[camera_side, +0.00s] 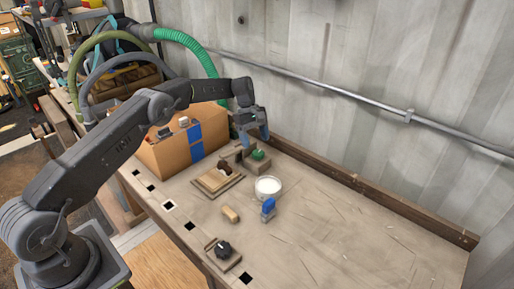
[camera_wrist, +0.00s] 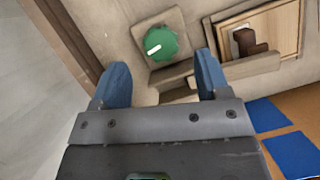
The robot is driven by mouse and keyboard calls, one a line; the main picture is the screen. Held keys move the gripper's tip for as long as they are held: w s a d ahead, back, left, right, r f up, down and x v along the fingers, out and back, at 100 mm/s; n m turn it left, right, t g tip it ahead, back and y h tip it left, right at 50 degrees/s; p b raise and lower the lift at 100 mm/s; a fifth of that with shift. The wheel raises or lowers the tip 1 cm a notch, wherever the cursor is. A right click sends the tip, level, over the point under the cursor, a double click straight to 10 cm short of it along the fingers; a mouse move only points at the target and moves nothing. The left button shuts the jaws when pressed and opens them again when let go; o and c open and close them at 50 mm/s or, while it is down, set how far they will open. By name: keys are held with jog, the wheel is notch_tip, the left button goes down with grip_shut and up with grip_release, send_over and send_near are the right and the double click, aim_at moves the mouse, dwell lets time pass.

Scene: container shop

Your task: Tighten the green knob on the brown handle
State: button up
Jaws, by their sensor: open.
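The green knob (camera_side: 258,155) sits on a small grey-brown block on the workbench near the back wall. In the wrist view the green knob (camera_wrist: 161,43) is round with a white mark pointing to the lower left. My gripper (camera_side: 254,138) is above the knob with blue fingers pointing down. In the wrist view my gripper (camera_wrist: 161,66) is open and empty, and the knob shows beyond the gap between the fingertips, not touched. A dark brown handle (camera_wrist: 248,42) stands on a light wooden panel to the right of the knob; a grey-brown bar runs between them.
A cardboard box (camera_side: 170,155) with blue tape stands left of the knob. A white bowl (camera_side: 268,187), a blue piece (camera_side: 268,207), a tan block (camera_side: 230,214) and a black knob (camera_side: 222,249) lie nearer the front. The right of the bench is clear. A wooden ledge (camera_side: 360,192) runs along the wall.

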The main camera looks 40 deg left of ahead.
aim_at(258, 152)
jog(key=shift+v, duration=1.6)
jog(key=shift+c, duration=0.5)
jog(key=shift+d+r, duration=0.1)
jog(key=shift+r, duration=0.1)
jog(key=shift+c, duration=0.6)
jog(key=d+r+n+y, duration=0.1)
jog(key=r+n, duration=0.1)
jog(key=r+n+y, duration=0.1)
jog(key=n, duration=0.1)
jog(key=d+r+n+t+y, duration=0.1)
jog(key=r+n+y, duration=0.1)
jog(key=shift+s+d+r+n, duration=0.3)
jog(key=shift+s+d+r, duration=0.05)
jog(key=shift+c, duration=0.3)
jog(key=shift+n, duration=0.5)
notch_tip(258, 152, down, 13)
jog(key=shift+d+f, duration=0.1)
jog(key=shift+c, duration=0.5)
jog(key=c, duration=0.6)
